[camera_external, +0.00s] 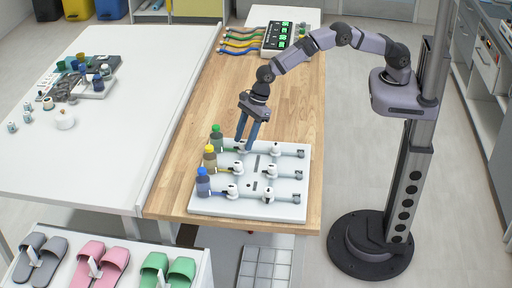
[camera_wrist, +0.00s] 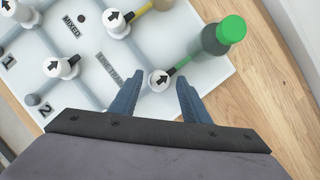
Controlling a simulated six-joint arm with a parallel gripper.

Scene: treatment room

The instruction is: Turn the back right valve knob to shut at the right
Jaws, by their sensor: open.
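The white valve knob with a black arrow by the green bottle shows in the wrist view (camera_wrist: 159,81), between my fingertips. My gripper (camera_wrist: 160,88) is open, with one blue finger on each side of this knob. I cannot tell whether they touch it. The knob's arrow seems to point toward the upper right of the wrist view. In the external view my gripper (camera_external: 246,143) reaches down to the back row of the white valve board (camera_external: 212,207), and its fingers partly hide the knob there. The green bottle (camera_external: 216,137) stands at that row's left end.
Close by are a yellow-capped bottle (camera_external: 210,157), a blue-capped bottle (camera_external: 203,183) and other arrowed knobs, including the back row's other knob (camera_external: 276,149). A box with green displays (camera_external: 279,38) and coloured cables stands at the table's far end. The wooden tabletop (camera_external: 205,105) between is clear.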

